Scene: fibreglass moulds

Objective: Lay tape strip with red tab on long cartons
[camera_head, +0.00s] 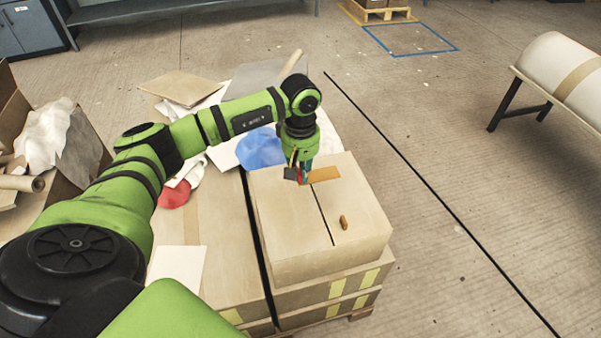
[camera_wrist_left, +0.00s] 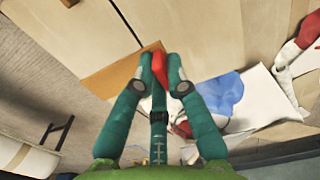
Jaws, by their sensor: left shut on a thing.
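The tape strip (camera_head: 325,174) is flat and orange-brown. It lies against or just above the tops of the two long cartons, and I cannot tell whether it touches them. The left carton (camera_head: 285,230) and right carton (camera_head: 362,205) stand side by side with a dark gap between. My left gripper (camera_head: 304,178) is at the strip's left end, over the cartons' far part. In the left wrist view the gripper (camera_wrist_left: 160,80) is shut on the red tab (camera_wrist_left: 160,67), with the strip (camera_wrist_left: 112,74) reaching out to the left. My right gripper is not in view.
A small brown object (camera_head: 343,222) lies on the right carton. Blue cloth (camera_head: 262,148), red cloth (camera_head: 174,194) and loose sheets lie beyond and left of the cartons. A white roll on a stand (camera_head: 565,72) is at the right. The floor between is clear.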

